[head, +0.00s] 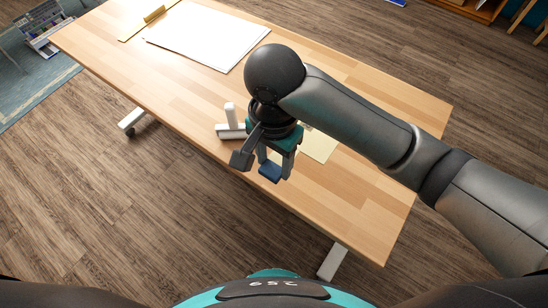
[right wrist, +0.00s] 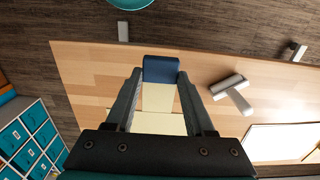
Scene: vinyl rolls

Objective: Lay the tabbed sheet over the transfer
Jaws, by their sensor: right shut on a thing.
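My right gripper (head: 274,168) is shut on a dark blue block (head: 270,173), above the table near its front edge in the head view. The block also shows between the fingertips in the right wrist view (right wrist: 160,68). A cream sheet (head: 320,147) lies on the table, partly hidden by my right arm; the right wrist view shows part of it between the fingers (right wrist: 157,98). Another cream sheet with a raised yellow tab (head: 154,14) is at the far left, beside a large white sheet (head: 207,35). I cannot tell where the transfer is. My left gripper is out of view.
Shelves with teal bins (right wrist: 25,135) show in the right wrist view.

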